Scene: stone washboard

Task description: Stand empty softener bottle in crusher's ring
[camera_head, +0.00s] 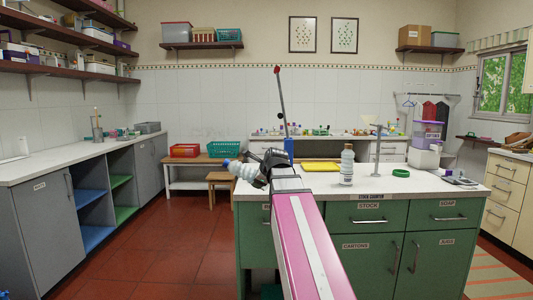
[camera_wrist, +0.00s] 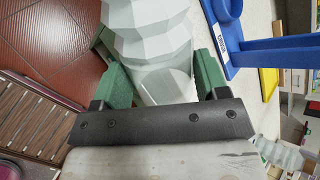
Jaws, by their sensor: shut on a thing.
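My gripper (camera_head: 262,168) is shut on a pale, ribbed bottle (camera_head: 243,171) with a blue part at its left end. The bottle lies tilted, nearly sideways, in the air left of the green counter. In the wrist view the green fingers of my gripper (camera_wrist: 162,78) press both sides of the white faceted bottle (camera_wrist: 150,35). The blue crusher (camera_head: 289,148), with a long lever topped by a red knob, stands behind my gripper. Part of its blue frame (camera_wrist: 270,50) shows in the wrist view.
A white labelled bottle (camera_head: 347,166) stands upright on the counter (camera_head: 420,192). A yellow tray (camera_head: 320,166), a green ring-shaped item (camera_head: 401,173) and a grey post stand (camera_head: 378,147) are also there. A wooden stool (camera_head: 220,185) stands behind the held bottle.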

